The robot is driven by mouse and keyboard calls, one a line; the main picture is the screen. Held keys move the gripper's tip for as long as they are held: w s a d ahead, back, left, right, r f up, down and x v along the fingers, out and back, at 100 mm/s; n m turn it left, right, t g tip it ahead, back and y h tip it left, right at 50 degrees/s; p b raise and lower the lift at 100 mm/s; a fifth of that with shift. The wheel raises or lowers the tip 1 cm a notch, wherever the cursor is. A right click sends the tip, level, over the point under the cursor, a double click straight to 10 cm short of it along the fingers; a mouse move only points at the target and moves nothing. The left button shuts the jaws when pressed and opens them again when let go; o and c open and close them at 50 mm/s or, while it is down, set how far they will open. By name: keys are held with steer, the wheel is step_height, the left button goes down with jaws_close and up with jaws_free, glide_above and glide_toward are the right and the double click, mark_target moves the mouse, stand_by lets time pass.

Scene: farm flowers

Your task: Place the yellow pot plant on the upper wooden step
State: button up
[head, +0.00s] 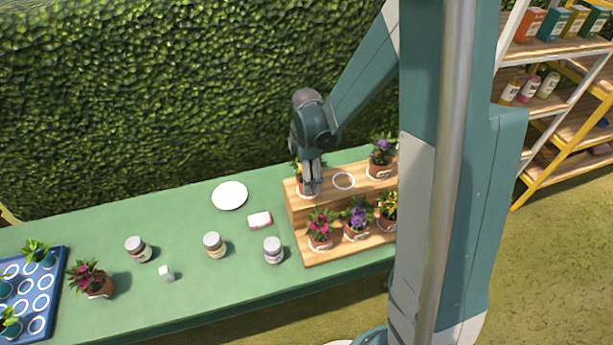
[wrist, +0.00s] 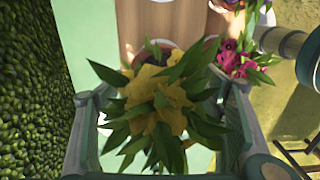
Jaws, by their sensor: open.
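A potted plant with yellow flowers (wrist: 155,105) fills the middle of the wrist view, between my two open fingers. In the head view my gripper (head: 312,187) points down over the left end of the upper wooden step (head: 362,182). It mostly hides the plant there; only some leaves and part of the pot show beside it. The pot appears to be at the step's surface, but its base is hidden. An empty white ring marks the middle of the upper step. Another yellow-flowered plant (head: 389,205) stands on the lower step at the right.
A purple plant (head: 382,158) stands on the upper step's right. A magenta plant (head: 320,226) and a purple plant (head: 356,218) stand on the lower step. Jars, a plate (head: 230,195) and a blue tray (head: 32,300) lie leftward on the green table (head: 190,300). A hedge (head: 150,100) rises behind.

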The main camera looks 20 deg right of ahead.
step_height(320, 180, up, 11)
steer(key=shift+r, duration=0.15)
stand_by(0.6)
stand_by(0.6)
steer(key=s+r+m+t, duration=0.3)
steer(key=s+r+m, duration=0.4)
steer(key=s+m, duration=0.2)
steer(key=s+r+m+t, duration=0.4)
steer(key=s+r+m, duration=0.4)
steer(key=s, duration=0.5)
steer(key=shift+s+d+m, duration=0.3)
steer(key=shift+s+m, duration=0.05)
steer(key=shift+m, duration=0.15)
